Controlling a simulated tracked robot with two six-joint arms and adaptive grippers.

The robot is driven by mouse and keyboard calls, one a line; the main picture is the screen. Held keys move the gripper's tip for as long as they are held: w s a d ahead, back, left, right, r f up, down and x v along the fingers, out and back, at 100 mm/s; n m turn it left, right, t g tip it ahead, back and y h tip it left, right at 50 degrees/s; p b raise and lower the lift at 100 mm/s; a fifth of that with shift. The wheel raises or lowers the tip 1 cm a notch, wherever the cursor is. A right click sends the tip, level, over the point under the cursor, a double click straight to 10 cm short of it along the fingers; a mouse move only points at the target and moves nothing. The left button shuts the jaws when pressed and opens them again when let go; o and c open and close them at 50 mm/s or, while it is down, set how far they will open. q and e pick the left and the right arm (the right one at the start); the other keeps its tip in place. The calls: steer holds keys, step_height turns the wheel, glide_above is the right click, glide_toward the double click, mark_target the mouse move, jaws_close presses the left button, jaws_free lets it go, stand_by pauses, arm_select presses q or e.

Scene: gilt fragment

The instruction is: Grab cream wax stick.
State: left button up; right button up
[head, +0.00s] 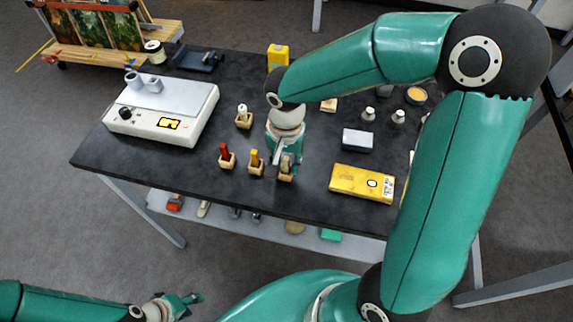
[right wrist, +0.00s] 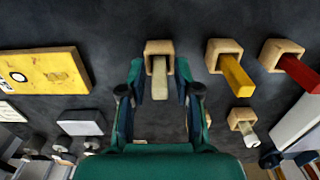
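The cream wax stick (right wrist: 160,82) stands in a small wooden holder (right wrist: 158,48) near the front edge of the dark table. The holder also shows in the head view (head: 286,177), where my gripper partly hides the stick. My right gripper (head: 285,160) is above this holder. In the right wrist view its fingers (right wrist: 160,68) are open on either side of the stick, with a gap on both sides. My left gripper (head: 185,302) is at the lower left, away from the table, too small to tell its opening.
Yellow (head: 254,158), red (head: 224,152) and white (head: 242,111) sticks stand in similar holders to the left. A yellow box (head: 362,183) and a grey-white block (head: 357,139) lie to the right. A white device (head: 150,122) stands at the left.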

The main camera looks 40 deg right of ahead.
jaws_close()
steer(key=shift+r, duration=0.15)
